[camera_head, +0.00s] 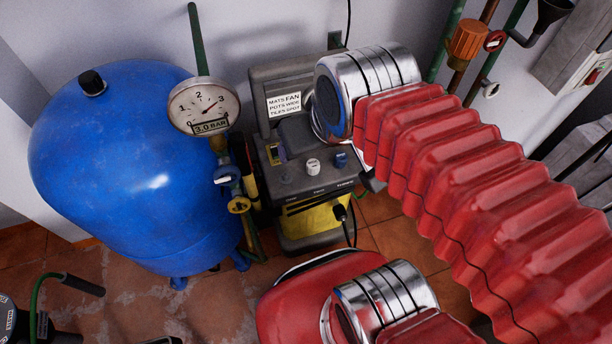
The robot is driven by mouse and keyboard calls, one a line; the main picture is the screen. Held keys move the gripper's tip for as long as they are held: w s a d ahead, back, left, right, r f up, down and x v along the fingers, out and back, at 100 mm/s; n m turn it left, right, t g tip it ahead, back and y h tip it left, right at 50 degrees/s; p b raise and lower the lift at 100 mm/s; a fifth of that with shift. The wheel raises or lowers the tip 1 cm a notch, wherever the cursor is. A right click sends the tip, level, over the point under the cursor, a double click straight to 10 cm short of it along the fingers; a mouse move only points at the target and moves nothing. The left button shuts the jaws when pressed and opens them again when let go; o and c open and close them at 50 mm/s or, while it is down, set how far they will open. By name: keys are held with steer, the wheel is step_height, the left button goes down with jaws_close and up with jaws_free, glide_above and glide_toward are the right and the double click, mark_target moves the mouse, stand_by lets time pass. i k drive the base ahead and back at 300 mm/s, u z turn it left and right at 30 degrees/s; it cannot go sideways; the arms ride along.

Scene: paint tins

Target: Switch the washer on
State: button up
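The washer (289,194) is a grey and yellow machine standing on the tiled floor near the middle of the view. Its sloping top panel bears a small yellow-edged switch (274,154), a white knob (313,166) and a blue knob (341,160). I cannot tell the switch's position. A white label (284,103) on its upright back reads "MATS FAN, POTS WIDE, TILES SPOT". My red bellows-covered arm with chrome rings crosses the right side and hides part of the washer's right side. My gripper's fingers do not show.
A blue tank (125,165) stands close left of the washer. A round pressure gauge (204,106) and a yellow valve (239,205) sit between them. Pipes with an orange fitting (468,40) run at the upper right. A black cable (350,225) hangs at the washer's front.

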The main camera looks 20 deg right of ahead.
mark_target(274, 150)
steer(key=u, duration=1.35)
steer(key=k, duration=0.4)
steer(key=u, duration=0.1)
